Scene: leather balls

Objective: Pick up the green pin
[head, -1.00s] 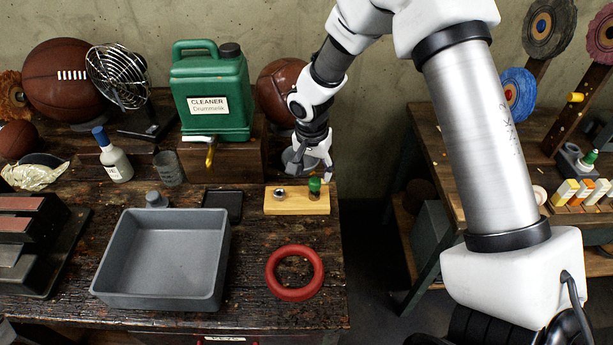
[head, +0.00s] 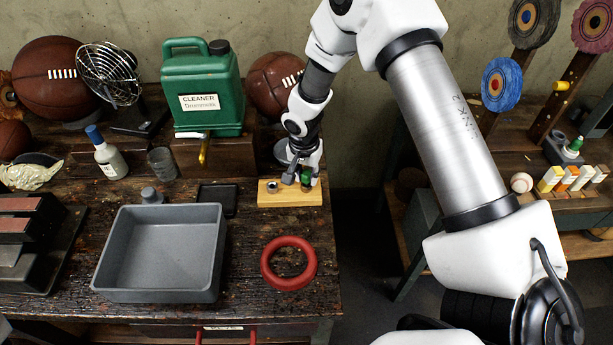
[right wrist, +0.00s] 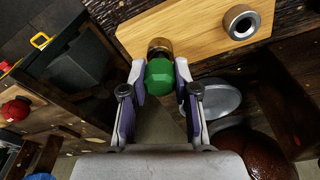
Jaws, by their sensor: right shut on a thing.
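The green pin (head: 306,177) stands upright at the right end of a light wooden block (head: 280,197) on the workbench. In the right wrist view the green pin (right wrist: 160,76) sits between the fingertips, with a dark metallic base at the wooden block (right wrist: 188,30). My right gripper (head: 301,182) is shut on the green pin, reaching it from behind in the head view; it also shows in the right wrist view (right wrist: 158,82). The pin's lower part is partly hidden. My left gripper is not in view.
A metal nut-like ring (head: 272,186) sits at the block's left end. A grey tray (head: 160,290), a red ring (head: 265,268) and a black pad (head: 217,198) lie in front and left. A green cleaner can (head: 203,90) and a leather ball (head: 272,85) stand behind.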

